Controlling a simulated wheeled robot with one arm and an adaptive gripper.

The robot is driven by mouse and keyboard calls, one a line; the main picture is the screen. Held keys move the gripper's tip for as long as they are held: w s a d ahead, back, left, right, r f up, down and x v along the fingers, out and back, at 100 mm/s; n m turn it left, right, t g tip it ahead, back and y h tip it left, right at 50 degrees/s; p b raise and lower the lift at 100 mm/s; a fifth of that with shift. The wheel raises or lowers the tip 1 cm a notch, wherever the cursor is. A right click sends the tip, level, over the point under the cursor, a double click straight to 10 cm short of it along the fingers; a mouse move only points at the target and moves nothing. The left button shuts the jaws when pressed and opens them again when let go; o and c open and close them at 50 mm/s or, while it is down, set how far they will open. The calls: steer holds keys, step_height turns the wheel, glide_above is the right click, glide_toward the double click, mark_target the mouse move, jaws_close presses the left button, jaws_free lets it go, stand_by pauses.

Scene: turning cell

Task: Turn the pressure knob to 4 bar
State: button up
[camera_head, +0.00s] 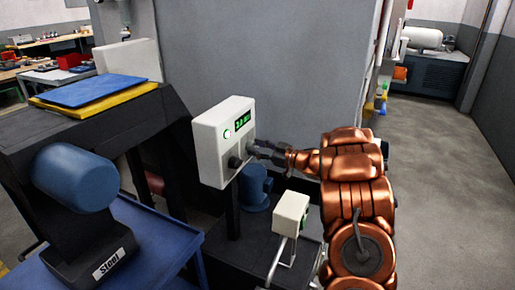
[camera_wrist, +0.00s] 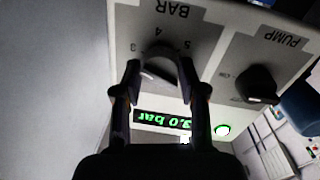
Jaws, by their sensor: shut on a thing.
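The pressure knob (camera_wrist: 158,75) is dark and sits under the upside-down BAR label on a pale control box (camera_head: 207,150). Scale numbers, among them 3, 4 and 5, show around it in the wrist view. My gripper (camera_wrist: 157,66) has a finger on each side of this knob and is shut on it. In the head view my gripper (camera_head: 253,147) reaches the box front from the right and hides the knob. The green display (camera_wrist: 163,119) appears to read 3.0 bar, upside down in the wrist view. It also shows in the head view (camera_head: 243,120).
A second dark knob (camera_wrist: 257,84), labelled PUMP, is beside the pressure knob. A round green light (camera_wrist: 222,130) is lit. A smaller pale box (camera_head: 290,213) stands below my arm. A blue cylinder (camera_head: 75,178) is at left. The floor (camera_head: 425,150) at right is clear.

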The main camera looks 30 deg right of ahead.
steer(key=shift+r+p, duration=0.2)
steer(key=shift+p, duration=0.15)
steer(key=m+p, duration=0.1)
steer(key=p, duration=0.1)
steer(key=m+p, duration=0.1)
steer(key=p, duration=0.1)
steer(key=shift+r+m+p, duration=0.2)
steer(key=shift+m+p, duration=0.1)
steer(key=shift+p, duration=0.1)
steer(key=m+p, duration=0.3)
steer(key=p, duration=0.2)
steer(key=m+p, duration=0.3)
steer(key=shift+f+g+p, duration=0.1)
steer(key=shift+g+p, duration=0.3)
steer(key=shift+f+m+p, duration=0.15)
steer(key=shift+m+p, duration=0.6)
steer(key=shift+m, duration=0.05)
steer(key=shift+f, duration=0.1)
steer(key=o, duration=1.1)
steer(key=shift+o, duration=0.2)
